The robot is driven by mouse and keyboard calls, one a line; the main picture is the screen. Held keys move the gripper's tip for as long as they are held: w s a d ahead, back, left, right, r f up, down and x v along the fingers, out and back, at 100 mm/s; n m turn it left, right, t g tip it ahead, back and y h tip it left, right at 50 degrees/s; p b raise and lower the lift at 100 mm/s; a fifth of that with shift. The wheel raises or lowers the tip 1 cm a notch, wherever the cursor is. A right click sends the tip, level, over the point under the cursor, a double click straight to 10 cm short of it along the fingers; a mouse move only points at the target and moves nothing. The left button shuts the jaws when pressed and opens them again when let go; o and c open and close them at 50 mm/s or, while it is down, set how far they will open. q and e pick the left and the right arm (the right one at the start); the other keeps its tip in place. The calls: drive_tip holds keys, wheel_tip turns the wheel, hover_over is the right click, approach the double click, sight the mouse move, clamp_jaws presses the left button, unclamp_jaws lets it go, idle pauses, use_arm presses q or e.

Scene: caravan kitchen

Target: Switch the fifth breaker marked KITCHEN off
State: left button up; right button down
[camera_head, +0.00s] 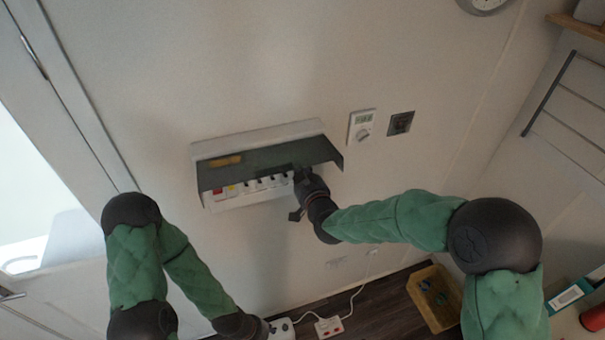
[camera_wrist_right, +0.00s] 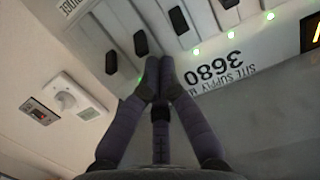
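The breaker panel (camera_head: 250,199) is on the wall under a raised dark cover, with a row of small switches. In the right wrist view it shows upside down, with black switch levers, one here (camera_wrist_right: 140,43), another here (camera_wrist_right: 178,20). I cannot read a KITCHEN label. My right gripper (camera_head: 299,183) is at the panel's right end. In the wrist view its fingertips (camera_wrist_right: 160,75) are together, with nothing seen between them, close to the levers; I cannot tell whether they touch one. My left gripper (camera_head: 262,328) hangs low, away from the panel; its fingers are unclear.
A white thermostat (camera_head: 361,126) and a dark wall socket (camera_head: 399,123) are right of the panel. Below are a white extension socket (camera_head: 328,327) with its cable and a wooden crate (camera_head: 435,298) on the floor. The wall left of the panel is clear.

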drive_tip(key=shift+w+a, duration=0.1)
drive_tip(key=shift+w, duration=0.15)
idle(0.3)
